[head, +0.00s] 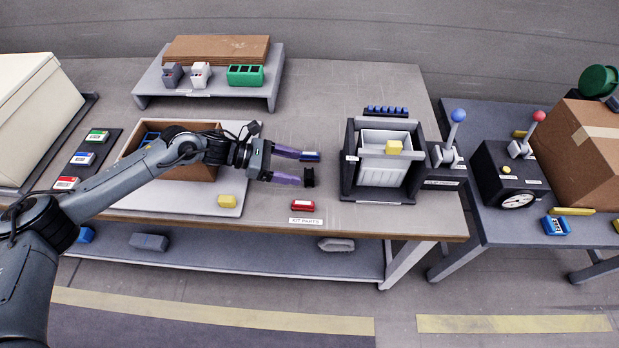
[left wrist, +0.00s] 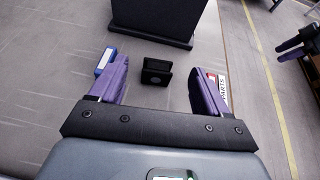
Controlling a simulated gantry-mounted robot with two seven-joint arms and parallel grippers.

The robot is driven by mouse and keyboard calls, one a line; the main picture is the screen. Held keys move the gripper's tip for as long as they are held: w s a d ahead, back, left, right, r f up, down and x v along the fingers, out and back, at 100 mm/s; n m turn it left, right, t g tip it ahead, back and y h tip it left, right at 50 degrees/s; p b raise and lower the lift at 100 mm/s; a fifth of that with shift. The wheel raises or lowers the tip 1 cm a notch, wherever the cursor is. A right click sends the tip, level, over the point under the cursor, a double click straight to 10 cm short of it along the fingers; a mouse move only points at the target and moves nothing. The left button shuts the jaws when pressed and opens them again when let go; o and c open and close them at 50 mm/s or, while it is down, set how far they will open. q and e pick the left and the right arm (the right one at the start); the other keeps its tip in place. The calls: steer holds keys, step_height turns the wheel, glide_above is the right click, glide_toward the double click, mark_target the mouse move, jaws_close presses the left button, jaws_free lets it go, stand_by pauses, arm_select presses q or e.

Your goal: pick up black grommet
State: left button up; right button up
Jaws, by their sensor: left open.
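The black grommet (head: 309,177) is a small dark piece on the table in the head view, just off the tip of my left gripper's near finger. In the left wrist view the black grommet (left wrist: 157,72) lies ahead of and between the two purple fingers, apart from both. My left gripper (head: 290,167) is open and empty, pointing right; its spread fingers also show in the left wrist view (left wrist: 158,82).
A blue part (head: 311,156) lies by the far finger and a red part (head: 302,205) on the near side, above the kit parts label (head: 305,221). A dark-framed bin (head: 347,185) stands to the right. A brown box (head: 203,172) sits left.

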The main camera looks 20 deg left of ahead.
mark_target(309, 174)
arm_select(q)
steer(key=shift+f, duration=0.9)
steer(key=shift+w+d+f, duration=0.15)
steer(key=shift+d, duration=0.35)
steer(key=shift+b+x, duration=0.85)
steer(key=shift+x, duration=2.35)
